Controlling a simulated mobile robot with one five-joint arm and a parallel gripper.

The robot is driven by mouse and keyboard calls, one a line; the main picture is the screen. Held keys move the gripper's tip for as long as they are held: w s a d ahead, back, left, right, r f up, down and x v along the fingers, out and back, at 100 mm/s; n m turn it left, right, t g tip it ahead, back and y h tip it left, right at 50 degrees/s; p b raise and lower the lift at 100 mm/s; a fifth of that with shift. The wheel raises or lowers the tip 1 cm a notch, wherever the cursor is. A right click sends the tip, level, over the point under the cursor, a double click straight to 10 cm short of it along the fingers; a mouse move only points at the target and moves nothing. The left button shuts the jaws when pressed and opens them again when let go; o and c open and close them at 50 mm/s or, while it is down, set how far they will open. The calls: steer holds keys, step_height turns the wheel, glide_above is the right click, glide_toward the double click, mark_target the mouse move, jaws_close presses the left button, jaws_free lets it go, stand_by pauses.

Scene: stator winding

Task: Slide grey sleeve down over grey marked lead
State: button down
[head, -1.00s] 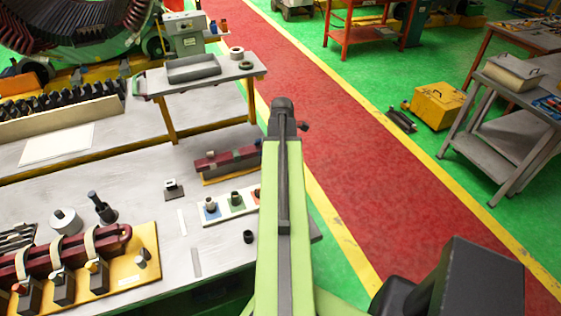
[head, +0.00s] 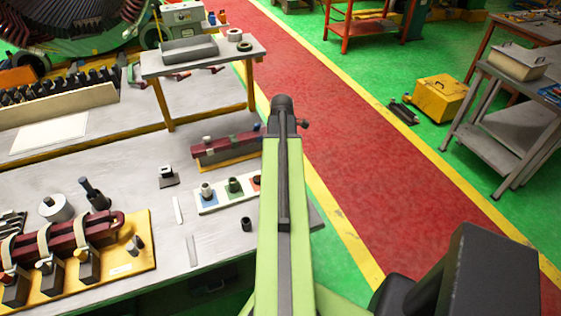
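I cannot tell which piece is the grey sleeve. A pale grey sleeve-like piece (head: 206,190) stands upright on the blue square of a white strip (head: 222,203). A dark short sleeve (head: 246,224) stands apart on the bench nearby. A dark red coil bar (head: 228,147) lies behind the strip, with small upright leads on it; one has a pale grey top (head: 207,140). Another dark red coil (head: 62,236) is strapped on a wooden board (head: 120,272) at the left, with short grey posts (head: 135,244) beside it. My gripper is not in view; only my green arm shows.
The bench (head: 150,210) also holds a white roll (head: 55,208), a dark upright tool (head: 94,193) and a small block on a dark base (head: 167,175). A raised shelf (head: 200,62) stands behind. The red walkway (head: 360,130) right of my arm is clear.

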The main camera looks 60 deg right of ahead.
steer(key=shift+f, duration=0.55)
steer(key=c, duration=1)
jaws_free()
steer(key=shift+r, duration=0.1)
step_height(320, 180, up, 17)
steer(key=p, duration=1.7)
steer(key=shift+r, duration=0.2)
